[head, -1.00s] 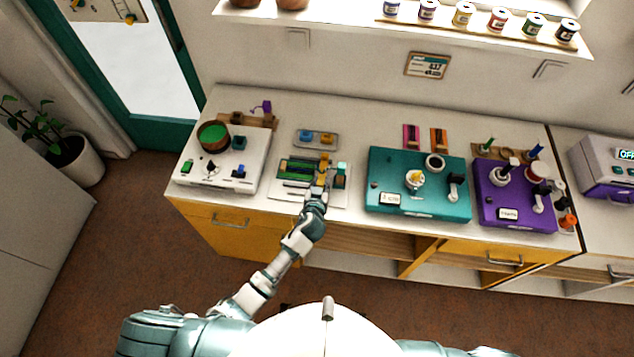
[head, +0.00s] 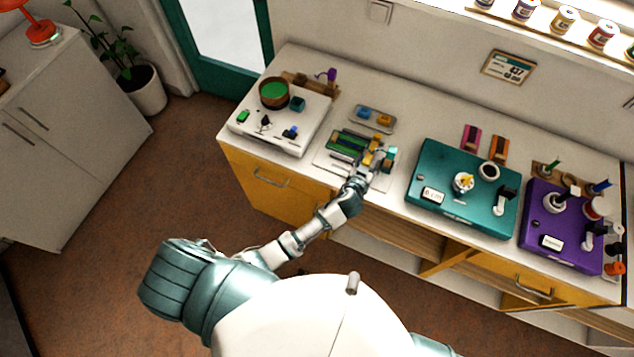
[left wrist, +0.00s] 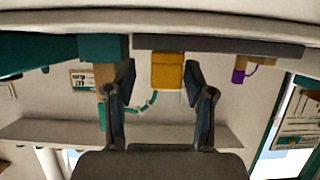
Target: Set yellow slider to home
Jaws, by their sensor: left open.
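The yellow slider is a small yellow block (left wrist: 167,70) between the two spread fingers of my left gripper (left wrist: 159,78) in the left wrist view. Gaps show on both sides of the block, so the fingers are not closed on it. In the head view my left gripper (head: 362,172) is over the near right part of a white board (head: 325,160) with dark green strips (head: 346,143). Yellow parts (head: 376,142) show just beyond the gripper, which partly hides the board. My right gripper is out of view.
A teal block (head: 390,153) stands close to the right of the gripper. A grey tray (head: 358,123) with blue and yellow pieces lies behind the board. A white box (head: 285,135) stands to the left, and a teal box (head: 450,200) and purple box (head: 540,227) to the right.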

